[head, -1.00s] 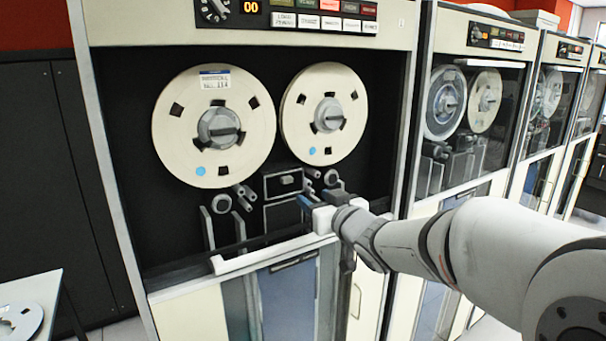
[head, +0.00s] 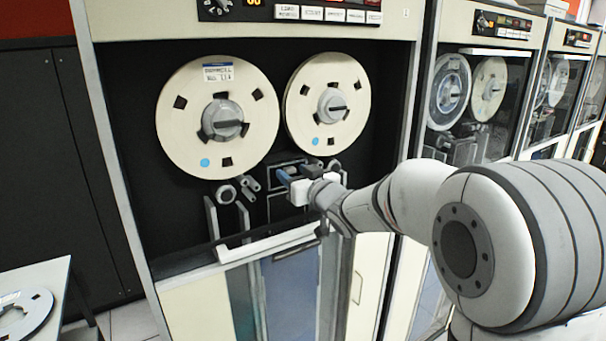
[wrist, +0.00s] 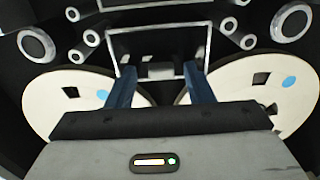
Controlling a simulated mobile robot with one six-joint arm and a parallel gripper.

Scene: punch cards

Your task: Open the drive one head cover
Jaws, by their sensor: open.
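The drive one head cover (head: 273,170) is a small dark box with a light edge, below and between the two tape reels. My gripper hides part of it in the head view. In the wrist view the cover (wrist: 135,43) is a dark panel with a pale frame, with a small grey handle (wrist: 160,70) at its edge. My gripper (wrist: 162,72) is open, its two blue fingers on either side of the handle. The gripper also shows in the head view (head: 291,173), in front of the cover. I cannot tell whether the fingers touch it.
The left reel (head: 180,135) and right reel (head: 305,105) sit just above. Rollers (head: 226,194) flank the cover. A white ledge (head: 265,243) runs below my gripper. More tape drives (head: 490,95) stand to the right. A table (head: 45,275) holds a loose reel at lower left.

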